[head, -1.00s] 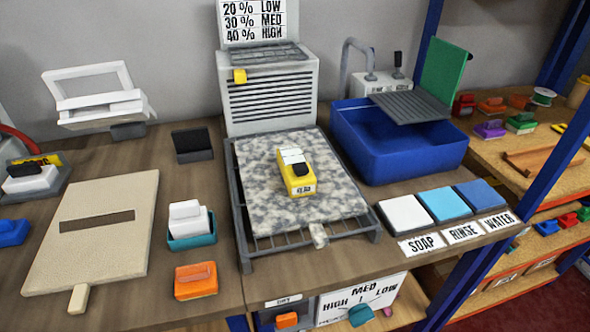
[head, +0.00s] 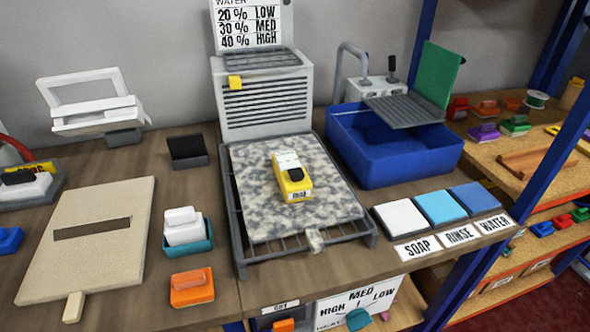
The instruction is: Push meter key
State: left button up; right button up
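A yellow meter (head: 293,178) with a white top and a black part, which may be its key (head: 295,173), lies on the grey mottled rug piece (head: 260,222). A small label with a reading too small to make out is on its near end. The rug piece rests on a dark wire rack (head: 240,244) on the wooden bench. Neither of my grippers is in the head view, and nothing touches the meter.
A grey louvred unit (head: 265,95) stands behind the rack under a percentage chart (head: 247,25). A blue basin (head: 390,150) is at right, behind the SOAP, RINSE and WATER pads (head: 440,206). A beige board (head: 90,260) and a teal holder (head: 188,246) are at left.

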grip_shut()
dwell(1.1)
